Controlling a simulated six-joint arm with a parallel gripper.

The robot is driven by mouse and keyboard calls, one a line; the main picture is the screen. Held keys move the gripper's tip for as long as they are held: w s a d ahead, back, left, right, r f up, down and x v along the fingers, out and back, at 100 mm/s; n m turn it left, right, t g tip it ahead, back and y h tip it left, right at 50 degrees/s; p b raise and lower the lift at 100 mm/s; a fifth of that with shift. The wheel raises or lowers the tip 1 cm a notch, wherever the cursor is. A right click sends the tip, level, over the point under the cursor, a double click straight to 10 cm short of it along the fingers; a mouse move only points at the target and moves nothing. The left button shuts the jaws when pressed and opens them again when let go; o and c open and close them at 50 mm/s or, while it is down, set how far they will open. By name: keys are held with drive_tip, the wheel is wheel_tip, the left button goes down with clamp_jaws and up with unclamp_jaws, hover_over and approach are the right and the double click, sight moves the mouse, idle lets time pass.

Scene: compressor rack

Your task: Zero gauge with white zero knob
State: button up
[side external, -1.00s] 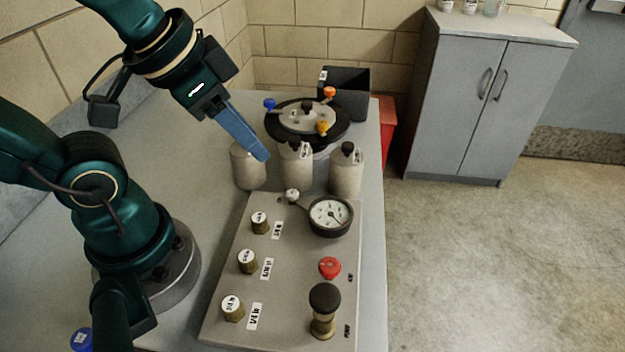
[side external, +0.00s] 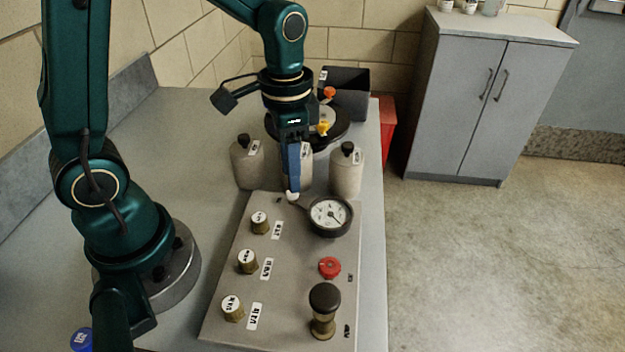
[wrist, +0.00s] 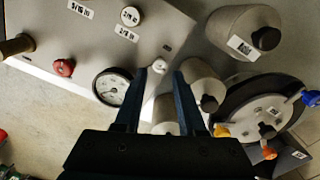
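The white zero knob (side external: 292,196) sits on the grey panel, just left of the round gauge (side external: 330,214). My gripper (side external: 293,188) points straight down over the knob, its blue fingertips at about knob height. In the wrist view my fingers (wrist: 160,73) are apart, and the white knob (wrist: 160,65) shows in the gap at their tips. I cannot tell whether either finger touches it. The gauge (wrist: 113,87) is left of the fingers there; its dial is white with a dark needle, whose exact reading is too small to tell.
The panel (side external: 285,290) also carries a red knob (side external: 330,267), a black-topped knob (side external: 324,298) and several brass-bodied white-capped knobs (side external: 247,261). Grey bottles (side external: 346,172) stand close behind the panel. A round black device (side external: 340,132) and a dark bin (side external: 350,95) are farther back.

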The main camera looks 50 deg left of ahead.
drive_tip(key=shift+f, duration=1.9)
clamp_jaws()
drive_tip(key=shift+n, duration=0.7)
unclamp_jaws()
drive_tip(key=shift+r, duration=0.1)
drive_tip(key=shift+r, duration=2.55)
